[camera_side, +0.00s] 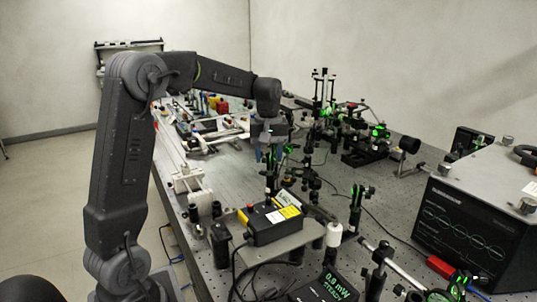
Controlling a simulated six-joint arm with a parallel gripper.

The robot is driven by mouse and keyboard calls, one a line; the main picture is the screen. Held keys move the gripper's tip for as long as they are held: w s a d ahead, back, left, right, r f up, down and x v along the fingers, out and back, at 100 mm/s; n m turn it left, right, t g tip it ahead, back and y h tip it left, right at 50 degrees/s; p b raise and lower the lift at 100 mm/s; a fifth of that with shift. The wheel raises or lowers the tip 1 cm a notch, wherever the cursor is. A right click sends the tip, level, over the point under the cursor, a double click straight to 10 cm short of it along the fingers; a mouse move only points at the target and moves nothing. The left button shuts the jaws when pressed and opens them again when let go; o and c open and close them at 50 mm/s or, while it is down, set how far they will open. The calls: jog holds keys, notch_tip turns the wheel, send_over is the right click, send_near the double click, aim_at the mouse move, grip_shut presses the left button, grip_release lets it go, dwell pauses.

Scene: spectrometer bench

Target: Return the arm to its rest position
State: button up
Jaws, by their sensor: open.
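My arm rises at the left of the side view, bends at the elbow and reaches right over the optical bench (235,170). My gripper (270,158) points down above the bench near the middle of the view. It is open, and its fingertips are small and dark against the optics behind, so I cannot tell how near they are to the mounts below. I see nothing held in it.
A black box with a yellow label (275,222) stands on a plate in front of the gripper. Green-lit optic mounts (378,131) crowd the right. A large instrument (463,225) stands far right. A power meter display (338,287) is at the front. Bare bench lies left of the gripper.

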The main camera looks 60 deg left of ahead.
jog(key=s+d+r+m+t, duration=0.1)
jog(key=s+d+r+m, duration=0.15)
jog(key=d, duration=0.35)
jog(key=s+d+r+m+t, duration=0.1)
jog(key=s+d+r+m, duration=0.15)
jog(key=s+d, duration=0.2)
jog(key=s+d+f+m+t, duration=0.3)
jog(key=s+d+m, duration=0.5)
jog(key=s+d, duration=0.2)
jog(key=shift+s+t, duration=0.3)
jog(key=shift+s, duration=0.9)
